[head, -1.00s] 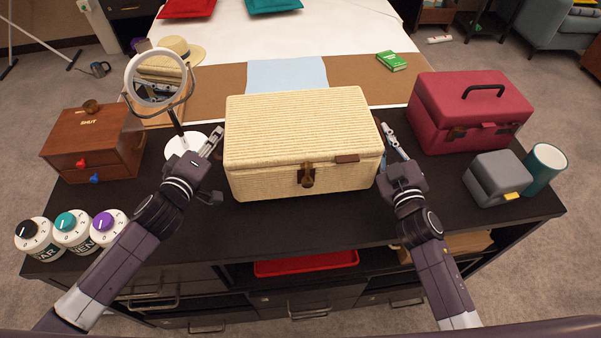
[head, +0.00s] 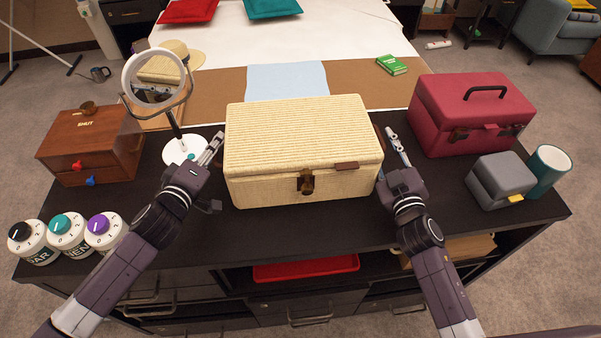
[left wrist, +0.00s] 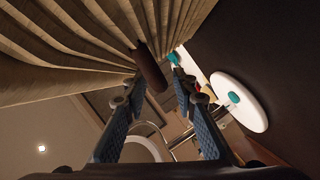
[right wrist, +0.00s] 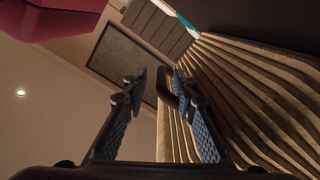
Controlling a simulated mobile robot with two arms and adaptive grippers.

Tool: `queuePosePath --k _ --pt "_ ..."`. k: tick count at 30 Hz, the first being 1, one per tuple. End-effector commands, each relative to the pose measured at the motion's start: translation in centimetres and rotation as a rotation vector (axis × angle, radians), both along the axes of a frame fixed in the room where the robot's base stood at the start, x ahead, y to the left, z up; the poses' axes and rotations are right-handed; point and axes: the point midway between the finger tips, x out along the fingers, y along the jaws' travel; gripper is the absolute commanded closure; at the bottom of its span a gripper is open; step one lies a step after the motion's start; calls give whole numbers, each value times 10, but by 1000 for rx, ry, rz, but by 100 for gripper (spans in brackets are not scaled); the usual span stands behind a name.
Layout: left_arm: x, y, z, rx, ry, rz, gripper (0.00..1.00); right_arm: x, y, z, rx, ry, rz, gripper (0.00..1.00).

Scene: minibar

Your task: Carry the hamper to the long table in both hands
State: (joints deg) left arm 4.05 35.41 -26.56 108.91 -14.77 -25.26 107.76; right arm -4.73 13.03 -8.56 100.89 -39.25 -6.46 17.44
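The hamper (head: 300,143), a pale ribbed box with a brown front clasp, sits closed on a dark cabinet top (head: 330,228). My left gripper (head: 217,143) is open at its left side; in the left wrist view a brown handle (left wrist: 151,70) on the ribbed wall (left wrist: 65,40) shows between the parted fingers. My right gripper (head: 390,138) is open at its right side; in the right wrist view a dark handle (right wrist: 171,88) shows near the right fingertip, beside the ribbed wall (right wrist: 255,95). I cannot make out a long table for certain.
A round mirror (head: 183,151) and wooden drawer box (head: 85,145) stand left, with several dial jars (head: 68,235) in front. A red case (head: 470,118), grey box (head: 500,180) and teal cup (head: 549,168) stand right. A bed (head: 330,40) lies behind.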

Motion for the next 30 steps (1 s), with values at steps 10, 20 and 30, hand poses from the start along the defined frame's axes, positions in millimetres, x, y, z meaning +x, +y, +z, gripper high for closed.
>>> queuePosePath --k 10,20,30 --pt "-43 9 8 -2 2 -1 74 0 1 0 1 0 2 74" --pt "-69 16 15 0 1 1 74 0 2 0 2 0 3 74" --pt "-71 17 16 1 0 0 74 -31 -2 -2 4 4 1 74"
